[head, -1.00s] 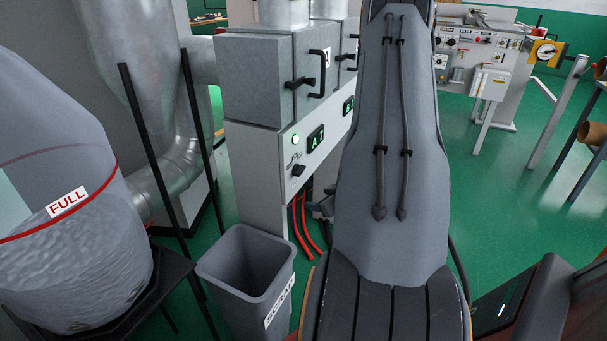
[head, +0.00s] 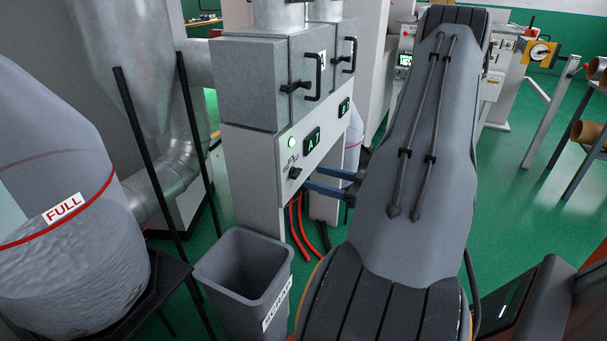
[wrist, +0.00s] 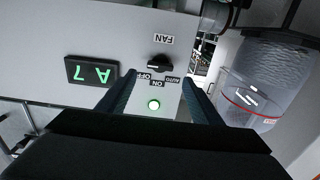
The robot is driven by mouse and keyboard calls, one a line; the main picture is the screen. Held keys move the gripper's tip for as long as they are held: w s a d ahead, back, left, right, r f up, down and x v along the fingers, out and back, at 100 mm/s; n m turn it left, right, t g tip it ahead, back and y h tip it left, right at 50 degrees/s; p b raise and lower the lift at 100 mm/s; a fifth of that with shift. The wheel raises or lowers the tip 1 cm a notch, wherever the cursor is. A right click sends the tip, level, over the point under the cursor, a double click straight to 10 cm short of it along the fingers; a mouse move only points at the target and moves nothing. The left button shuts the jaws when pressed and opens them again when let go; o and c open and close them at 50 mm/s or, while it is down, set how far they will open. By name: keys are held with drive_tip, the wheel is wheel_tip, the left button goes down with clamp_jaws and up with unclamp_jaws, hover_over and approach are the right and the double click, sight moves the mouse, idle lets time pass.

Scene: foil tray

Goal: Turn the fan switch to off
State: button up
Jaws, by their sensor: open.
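The fan switch is a small black knob (head: 295,173) on the pale front panel of the grey machine. In the wrist view the knob (wrist: 159,65) appears upside down, with the labels FAN, OFF, ON and AUTO around it. I cannot tell for certain which label its pointer faces. My gripper (head: 309,177) is open, its two blue fingers reaching toward the panel just right of the knob. In the wrist view the gripper (wrist: 159,78) has its fingers on either side of the knob, apart from it. Nothing is held.
A green lamp (head: 291,142) glows above the knob, beside a display (head: 312,138) reading A7. A grey scrap bin (head: 240,262) stands below the panel. Red hoses (head: 298,222) hang under it. A bag marked FULL (head: 62,235) is at left.

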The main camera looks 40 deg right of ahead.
sight(299, 173)
drive_tip(key=x, duration=0.6)
drive_tip(key=shift+p, duration=0.3)
drive_tip(key=c, duration=1.1)
